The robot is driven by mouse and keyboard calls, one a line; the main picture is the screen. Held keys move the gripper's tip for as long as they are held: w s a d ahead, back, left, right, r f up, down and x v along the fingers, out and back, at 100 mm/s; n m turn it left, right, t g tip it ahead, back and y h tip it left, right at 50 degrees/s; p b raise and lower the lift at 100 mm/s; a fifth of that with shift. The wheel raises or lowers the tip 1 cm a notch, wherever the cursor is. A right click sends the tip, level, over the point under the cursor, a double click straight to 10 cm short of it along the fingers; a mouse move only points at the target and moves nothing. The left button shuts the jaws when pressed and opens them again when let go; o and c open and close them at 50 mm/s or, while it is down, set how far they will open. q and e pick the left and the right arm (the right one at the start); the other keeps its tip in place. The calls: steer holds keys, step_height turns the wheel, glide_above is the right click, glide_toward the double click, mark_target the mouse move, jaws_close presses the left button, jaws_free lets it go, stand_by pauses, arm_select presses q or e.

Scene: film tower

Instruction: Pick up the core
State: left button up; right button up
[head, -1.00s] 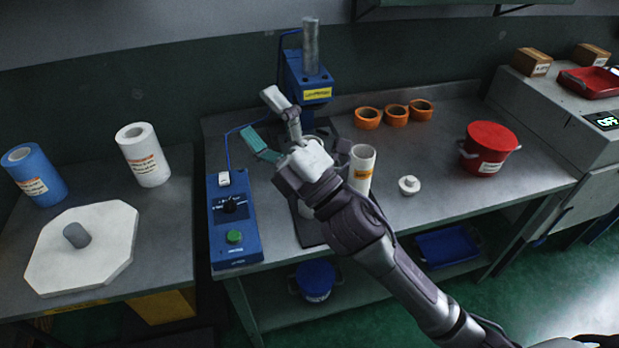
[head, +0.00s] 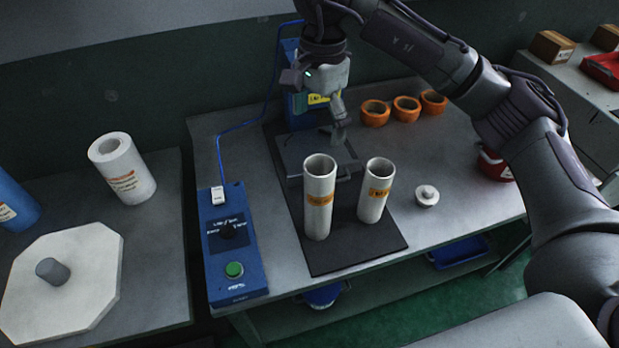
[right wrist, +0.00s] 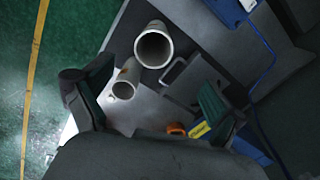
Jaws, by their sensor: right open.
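Two white tubes with orange labels stand upright, either of which could be the core; I cannot tell which. The left tube (head: 319,205) stands on the dark mat, and the right tube (head: 376,195) stands beside it at the mat's right side. In the right wrist view the left tube (right wrist: 153,46) shows its open end, with the right tube (right wrist: 124,86) below it. My right gripper (head: 328,108) is open and empty, behind and above the tubes, before the blue machine. Its spread fingers (right wrist: 150,105) show in the right wrist view. My left gripper is out of view.
A blue control box (head: 232,245) with a green button lies left of the dark mat (head: 345,258). A grey plate with a handle (head: 300,150) lies behind the tubes. A small white knobbed piece (head: 427,196) and orange rolls (head: 406,108) are to the right. White film roll (head: 125,170) stands left.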

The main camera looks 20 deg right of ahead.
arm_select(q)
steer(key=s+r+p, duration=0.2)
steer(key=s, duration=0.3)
arm_select(e)
glide_toward(319, 174)
steer(key=s+f, duration=0.1)
steer(key=s+a+f, duration=0.1)
steer(key=s, duration=0.1)
steer(key=shift+f, duration=0.25)
step_height(319, 174, down, 4)
steer(key=shift+r+p, duration=0.2)
steer(key=shift+p, duration=0.95)
steer(key=shift+w+f, duration=0.1)
steer(key=shift+f, duration=0.35)
steer(key=c, duration=0.6)
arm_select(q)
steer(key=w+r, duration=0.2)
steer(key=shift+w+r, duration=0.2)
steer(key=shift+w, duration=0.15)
arm_select(e)
jaws_close()
